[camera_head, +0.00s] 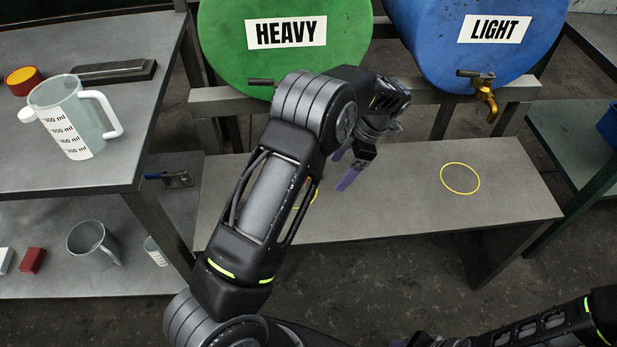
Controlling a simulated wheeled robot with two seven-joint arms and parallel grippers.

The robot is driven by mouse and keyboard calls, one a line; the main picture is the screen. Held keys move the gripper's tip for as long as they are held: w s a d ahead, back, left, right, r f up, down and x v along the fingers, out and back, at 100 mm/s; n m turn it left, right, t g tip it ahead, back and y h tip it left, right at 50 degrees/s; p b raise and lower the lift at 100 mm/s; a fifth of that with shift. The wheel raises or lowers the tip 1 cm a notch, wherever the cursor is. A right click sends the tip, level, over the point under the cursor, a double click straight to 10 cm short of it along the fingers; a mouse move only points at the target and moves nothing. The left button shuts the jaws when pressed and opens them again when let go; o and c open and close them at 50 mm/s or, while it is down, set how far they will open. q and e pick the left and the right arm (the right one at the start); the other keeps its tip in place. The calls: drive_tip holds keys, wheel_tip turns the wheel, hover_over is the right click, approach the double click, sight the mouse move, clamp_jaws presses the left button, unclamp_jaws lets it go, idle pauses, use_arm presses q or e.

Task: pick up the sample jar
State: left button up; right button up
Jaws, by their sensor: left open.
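My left gripper (346,166) is open, with purple fingers pointing down and left above the low grey bench (400,205), below the green drum. I see nothing between its fingers. I cannot tell for sure which thing is the sample jar. A small clear vessel with dark marks (155,252) stands on the lower left shelf, partly hidden by the table edge and leg. A large clear measuring jug (75,125) with a white handle stands on the left table. My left gripper is well right of both. My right gripper (398,343) barely shows at the bottom edge.
A green HEAVY drum (285,65) and a blue LIGHT drum (470,60) with a brass tap (486,100) stand behind the bench. A yellow ring (460,178) marks its right part; my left arm partly hides another.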

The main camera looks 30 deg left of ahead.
use_arm(q)
drive_tip(key=shift+w+f, duration=0.2)
drive_tip(key=shift+r, duration=0.1)
drive_tip(key=shift+s, duration=0.15)
drive_tip(key=shift+a, duration=0.1)
drive_tip(key=s+a, duration=0.1)
drive_tip(key=a, duration=0.1)
drive_tip(key=s+a, duration=0.2)
drive_tip(key=s+a+p, duration=0.1)
drive_tip(key=s+a, duration=0.1)
drive_tip(key=shift+a, duration=0.25)
